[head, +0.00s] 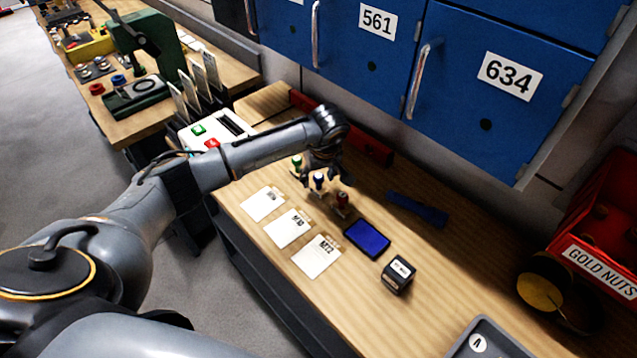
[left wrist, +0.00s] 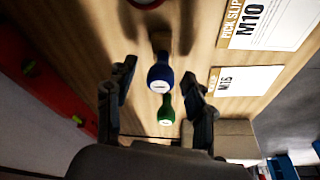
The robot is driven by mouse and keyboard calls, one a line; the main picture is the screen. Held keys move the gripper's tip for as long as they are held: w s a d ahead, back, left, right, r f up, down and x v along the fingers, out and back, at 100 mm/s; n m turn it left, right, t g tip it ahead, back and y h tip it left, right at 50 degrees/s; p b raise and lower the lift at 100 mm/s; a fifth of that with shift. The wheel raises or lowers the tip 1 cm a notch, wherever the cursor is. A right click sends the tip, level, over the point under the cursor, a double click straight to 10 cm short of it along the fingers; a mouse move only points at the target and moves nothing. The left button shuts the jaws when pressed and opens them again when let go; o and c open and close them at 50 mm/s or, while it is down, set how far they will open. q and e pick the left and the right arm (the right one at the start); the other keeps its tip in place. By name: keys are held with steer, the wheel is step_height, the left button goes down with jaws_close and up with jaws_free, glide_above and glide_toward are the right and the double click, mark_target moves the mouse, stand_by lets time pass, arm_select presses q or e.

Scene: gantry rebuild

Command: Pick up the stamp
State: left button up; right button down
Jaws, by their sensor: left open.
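Three stamps stand in a row on the wooden bench: one with a green handle (head: 296,162), one with a blue handle (head: 318,181) and one with a red handle (head: 341,200). My left gripper (head: 335,178) is open, close above the row. In the left wrist view, the blue-handled stamp (left wrist: 160,78) shows between the open fingers of my left gripper (left wrist: 159,69), and the green-handled stamp (left wrist: 166,108) shows just below it. I cannot tell whether the fingers touch either. My right gripper is not in view.
White pick slips (head: 288,228) lie in front of the stamps. A blue ink pad (head: 367,238), a small black block (head: 398,275) and a dark blue tool (head: 417,209) lie to the right. A red bar (head: 368,146) and blue lockers (head: 480,90) are behind.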

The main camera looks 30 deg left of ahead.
mark_target(318, 174)
arm_select(q)
jaws_close()
steer(key=shift+r+b, duration=0.35)
steer(key=shift+b, duration=0.15)
step_height(318, 174, up, 2)
steer(key=shift+r+b, duration=0.25)
steer(key=shift+b, duration=0.85)
steer(key=s+d+r+b, duration=0.2)
steer(key=s+r, duration=0.3)
steer(key=s, duration=0.1)
steer(key=s+d+r+b, duration=0.2)
steer(key=s+d+r, duration=0.1)
steer(key=s+r, duration=0.2)
steer(key=shift+s+d, duration=0.25)
steer(key=shift+s, duration=0.75)
